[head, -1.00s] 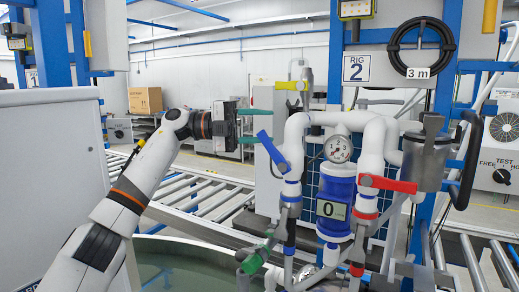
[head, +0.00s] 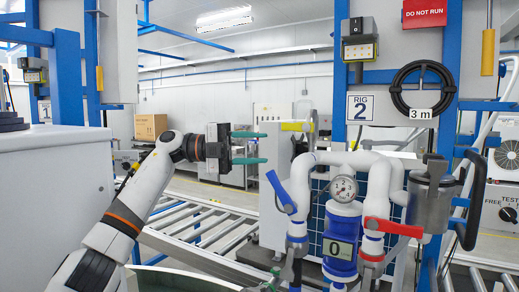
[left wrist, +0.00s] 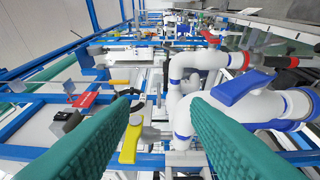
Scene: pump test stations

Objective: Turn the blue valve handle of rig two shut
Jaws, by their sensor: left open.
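The blue valve handle (head: 281,191) sits on the left white pipe of rig two, slanting from upper left to lower right. It also shows in the left wrist view (left wrist: 243,87), right of the space between my fingers. My left gripper (head: 258,147) is open and empty, with its two teal fingers pointing right. In the head view it appears above and left of the blue handle, apart from it. The fingers also show in the left wrist view (left wrist: 160,100). My right gripper is not in view.
A red handle (head: 395,228) is on the right pipe, and a yellow handle (head: 297,126) lies behind, right of my fingers. A gauge (head: 344,188) stands between the pipes. The metal canister (head: 430,200) is at right. A roller conveyor (head: 200,236) runs behind.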

